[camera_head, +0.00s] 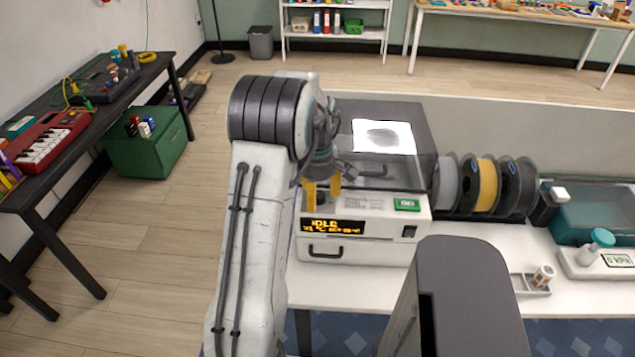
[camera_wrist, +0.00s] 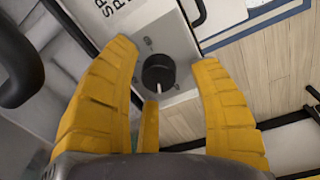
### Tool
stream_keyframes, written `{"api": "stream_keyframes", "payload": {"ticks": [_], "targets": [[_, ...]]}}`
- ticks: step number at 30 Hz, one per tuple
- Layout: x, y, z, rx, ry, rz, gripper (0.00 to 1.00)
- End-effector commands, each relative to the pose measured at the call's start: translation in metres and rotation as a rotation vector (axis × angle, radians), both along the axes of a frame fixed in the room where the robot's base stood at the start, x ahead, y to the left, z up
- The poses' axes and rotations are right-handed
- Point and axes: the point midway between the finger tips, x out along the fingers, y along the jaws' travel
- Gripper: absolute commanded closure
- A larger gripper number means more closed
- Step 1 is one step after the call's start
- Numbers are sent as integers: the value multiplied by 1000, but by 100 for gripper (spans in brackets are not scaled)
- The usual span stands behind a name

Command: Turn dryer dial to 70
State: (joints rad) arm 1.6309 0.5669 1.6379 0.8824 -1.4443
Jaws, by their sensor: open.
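The dryer (camera_head: 375,210) is a white box with a dark clear lid, standing on the white table. Its orange display (camera_head: 338,226) is lit, but I cannot read the text surely. The dial (camera_wrist: 159,73) is a small dark round knob on the front panel in the wrist view, with a light pointer line below it. My gripper (camera_head: 322,190) has yellow fingers and hangs just over the dryer's front left part. In the wrist view my gripper (camera_wrist: 168,80) is open, with a finger on each side of the dial and no clear contact. The dial is mostly hidden in the head view.
A small holder (camera_head: 531,284) and a teal-lidded box (camera_head: 592,212) are further right.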

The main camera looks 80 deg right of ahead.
Motion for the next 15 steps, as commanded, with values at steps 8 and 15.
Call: {"api": "stream_keyframes", "payload": {"ticks": [8,15], "targets": [[0,1,39,-6,0,0,44],[0,3,79,-4,0,0,44]]}}
